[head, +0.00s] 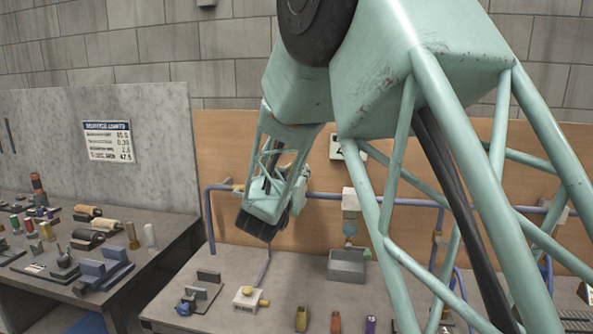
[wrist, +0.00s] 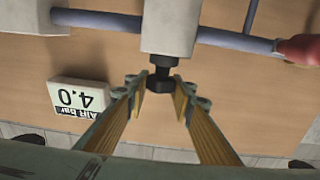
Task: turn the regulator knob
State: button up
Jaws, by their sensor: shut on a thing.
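The regulator's pale block-shaped body (wrist: 168,27) is at the top of the wrist view, on a blue-grey pipe. Its black knob (wrist: 160,84) sticks out from the body toward the bottom of the picture. The fingertips are beside the knob's outer end. In the head view, I cannot make out the knob or the fingers near my teal arm. A white sign reading 4.0 (wrist: 77,98) is upside down to the left in the wrist view.
A red fitting (wrist: 298,48) sits on the pipe (wrist: 232,40) to the right. In the head view, a grey box (head: 347,268) and a small block with a yellow button (head: 249,299) stand on the bench. Another cluttered table (head: 155,255) is at left.

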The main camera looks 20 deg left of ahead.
jog(key=shift+a+m+h+p, duration=0.1)
jog(key=shift+m+h+p, duration=0.3)
jog(key=shift+h, duration=0.2)
jog(key=m+h+p, duration=0.2)
jog(key=h+p, duration=0.1)
jog(key=h, duration=0.1)
jog(key=shift+r+m, duration=0.1)
jog(key=shift+m, duration=0.2)
jog(key=m+g+h+p, duration=0.2)
jog(key=m+h+p, duration=0.2)
jog(key=h+p, duration=0.2)
jog(key=shift+m+g+h+p, duration=1.1)
jog(key=shift+h, duration=0.3)
jog(key=shift+m+g+h+p, duration=1.9)
jog(key=shift+m+g+h, duration=0.15)
jog(key=shift+g, duration=0.35)
jog(key=o, duration=0.9)
jog(key=shift+d, duration=0.2)
jog(key=shift+s+a, duration=0.1)
jog(key=shift+a, duration=0.1)
